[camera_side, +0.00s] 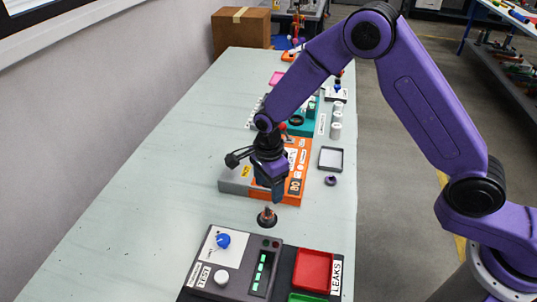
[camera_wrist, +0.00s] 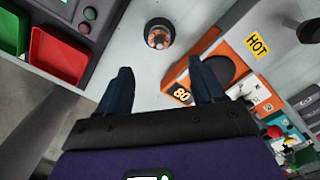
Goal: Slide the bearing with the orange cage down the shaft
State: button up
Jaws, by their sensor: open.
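The bearing with the orange cage (camera_wrist: 159,38) shows in the wrist view as a dark ring with orange spots, near the top middle. It sits at a small dark round stand (camera_side: 267,220), seen in the side view on the bench below my gripper. I cannot tell how far down the shaft the bearing is; the shaft itself is hard to make out. My gripper (camera_wrist: 161,70) is open, with nothing between its fingers. In the wrist view the bearing lies beyond the fingertips, roughly centred between them. In the side view my gripper (camera_side: 273,192) points down just above the stand.
An orange and grey heater box (camera_side: 240,182) marked HOT and 80 stands close behind my gripper. In front are a dark test box (camera_side: 231,262), a red tray (camera_side: 313,270) and a green tray (camera_side: 305,298). The bench to the left is clear.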

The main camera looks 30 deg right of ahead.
notch_tip(320, 180, up, 11)
dwell(0.3)
jog(key=shift+f, duration=0.1)
dwell(0.9)
jog(key=s+d+r+n, duration=0.2)
jog(key=s+d+n, duration=0.4)
jog(key=s+n, duration=0.4)
jog(key=s+d+r+n, duration=0.2)
jog(key=s+d+n, duration=0.4)
jog(key=s+n, duration=0.4)
jog(key=s+d+r+n, duration=0.2)
jog(key=s+d+n, duration=0.4)
jog(key=s+n, duration=0.4)
jog(key=shift+d, duration=0.3)
